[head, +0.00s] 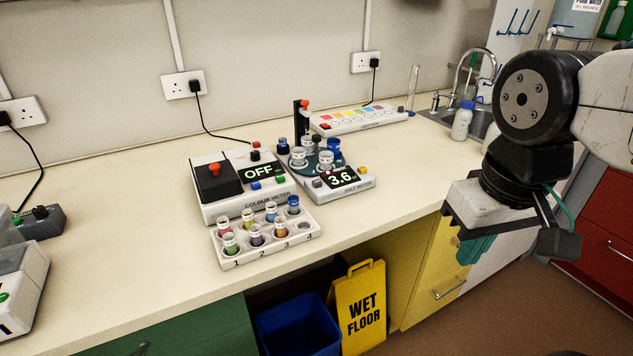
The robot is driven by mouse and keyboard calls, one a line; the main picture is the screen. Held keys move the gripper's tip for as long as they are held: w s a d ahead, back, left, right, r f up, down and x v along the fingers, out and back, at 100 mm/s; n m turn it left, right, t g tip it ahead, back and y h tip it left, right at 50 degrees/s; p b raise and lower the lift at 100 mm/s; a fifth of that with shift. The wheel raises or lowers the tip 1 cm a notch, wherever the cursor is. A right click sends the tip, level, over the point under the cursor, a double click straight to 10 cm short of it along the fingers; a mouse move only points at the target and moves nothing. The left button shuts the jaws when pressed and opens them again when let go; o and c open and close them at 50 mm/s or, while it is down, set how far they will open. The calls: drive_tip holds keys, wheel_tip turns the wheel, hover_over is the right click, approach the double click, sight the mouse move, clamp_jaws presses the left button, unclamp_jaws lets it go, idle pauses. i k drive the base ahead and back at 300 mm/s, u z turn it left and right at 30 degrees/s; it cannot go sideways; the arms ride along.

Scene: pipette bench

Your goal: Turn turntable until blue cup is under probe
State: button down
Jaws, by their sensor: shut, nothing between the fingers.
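The salt meter (352,187) stands mid-bench, its display reading 3.6. On it is a dark teal turntable (313,169) carrying several small cups. The blue cup (334,149) is at the turntable's back right. Paler, clear-looking cups stand at the front and back. A black upright post with a red top (303,105), seemingly the probe's stand, rises at the turntable's back left. The probe tip is too small to make out, and the blue cup appears to the right of the post. My gripper (474,252) is shut and empty, in front of the bench at right, well away from the turntable.
The colour meter (240,186), reading OFF, stands directly left of the salt meter. A vial rack (262,250) is in front of it. A white panel with coloured patches (360,119) lies behind. A bottle (461,121) stands near the sink. Bench right of the salt meter is clear.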

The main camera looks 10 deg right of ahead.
sight(311, 167)
drive_tip(key=z, duration=0.9)
drive_tip(key=i, duration=0.65)
drive_tip(key=u, duration=1.55)
drive_tip(key=i, duration=0.5)
drive_tip(key=z, duration=0.1)
